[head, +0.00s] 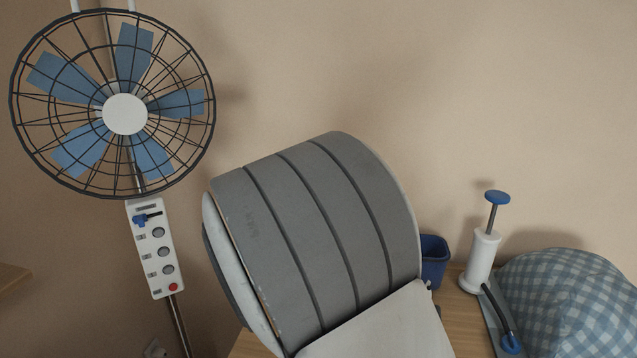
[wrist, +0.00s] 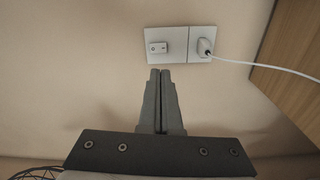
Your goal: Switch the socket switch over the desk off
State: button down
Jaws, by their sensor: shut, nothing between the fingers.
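In the wrist view, a pale wall plate (wrist: 180,46) is fixed to the beige wall. Its left half carries a small white socket switch (wrist: 158,47) with a dark mark at each end. Its right half holds a white plug (wrist: 205,46) with a white cable running off to the right. My gripper (wrist: 160,72) is shut and empty, its fingertips just below the plate in the picture, under the switch. I cannot tell how far the tips are from the wall. In the head view my own arm fills the middle, and the plate and fingertips do not show.
A wooden panel (wrist: 290,60) stands right of the plate. In the head view, a fan (head: 125,114) with a control panel (head: 152,250) stands at left. A blue bin (head: 434,262), a white pump (head: 481,258) and a blue checked cushion (head: 570,305) are at right on a wooden surface.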

jog(key=shift+w+a+f+n+t+h, duration=0.1)
jog(key=shift+a+f+n+t+h, duration=0.1)
jog(key=shift+a+n+t+h, duration=0.3)
jog(key=shift+d, duration=0.1)
jog(key=b+x, duration=0.3)
jog(key=x, duration=1.1)
jog(key=shift+r, duration=0.1)
